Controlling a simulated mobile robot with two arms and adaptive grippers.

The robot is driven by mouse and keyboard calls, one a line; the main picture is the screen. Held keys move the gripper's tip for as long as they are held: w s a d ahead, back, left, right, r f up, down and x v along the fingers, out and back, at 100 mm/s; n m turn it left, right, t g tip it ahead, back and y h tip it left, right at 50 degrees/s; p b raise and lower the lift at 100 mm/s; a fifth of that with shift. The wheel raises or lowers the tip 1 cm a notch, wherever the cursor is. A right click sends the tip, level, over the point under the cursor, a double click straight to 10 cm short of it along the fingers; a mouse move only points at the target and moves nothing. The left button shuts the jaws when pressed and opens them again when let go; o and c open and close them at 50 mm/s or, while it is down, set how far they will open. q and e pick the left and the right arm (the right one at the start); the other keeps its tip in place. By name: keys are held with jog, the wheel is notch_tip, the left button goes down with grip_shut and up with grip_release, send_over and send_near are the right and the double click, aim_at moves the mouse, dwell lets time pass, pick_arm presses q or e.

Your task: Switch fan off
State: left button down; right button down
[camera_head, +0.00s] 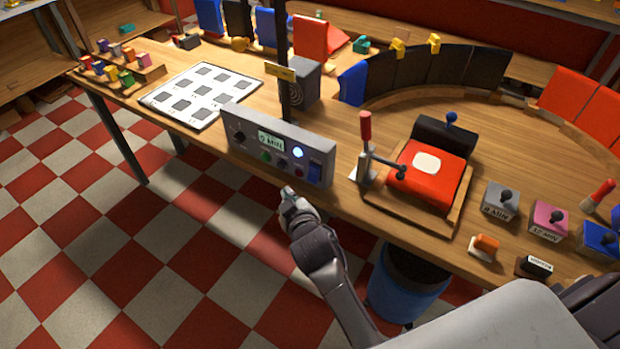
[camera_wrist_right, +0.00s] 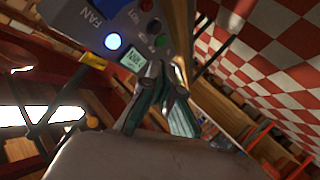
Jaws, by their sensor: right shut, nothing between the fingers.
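A grey control panel (camera_head: 277,143) stands at the table's front edge. It bears a small display reading MIN (camera_head: 271,141), a dark knob, green and red buttons and a blue rocker. Its round button (camera_head: 298,152) glows blue-white; in the right wrist view the lit button (camera_wrist_right: 113,41) sits beside the label FAN (camera_wrist_right: 90,17). My right gripper (camera_head: 289,194) is shut and empty, below and in front of the panel, seemingly apart from it. It also shows in the right wrist view (camera_wrist_right: 165,72), near the panel's display and green button. My left gripper is not in view.
A grey box with a round grille (camera_head: 297,83) and a dark post (camera_head: 284,65) stand behind the panel. A red-handled lever (camera_head: 366,145) and red press (camera_head: 430,170) stand right of it. A blue bin (camera_head: 402,290) is below the table.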

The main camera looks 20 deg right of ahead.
aim_at(313, 174)
jog(key=w+d+f+b, duration=0.3)
jog(key=w+d, duration=0.2)
jog(key=d, duration=0.1)
jog(key=shift+f, duration=0.4)
jog(key=shift+d, duration=0.2)
dwell(1.3)
jog(key=shift+w+d+f, duration=0.15)
jog(key=shift+w+d, duration=0.05)
jog(key=shift+w+d+f, duration=0.2)
jog(key=shift+w+d, duration=0.05)
jog(key=shift+d, duration=0.1)
dwell(0.9)
jog(key=shift+a, duration=0.1)
jog(key=shift+s+a+r+p, duration=0.4)
jog(key=shift+s+a+p, duration=0.1)
jog(key=shift+a, duration=0.1)
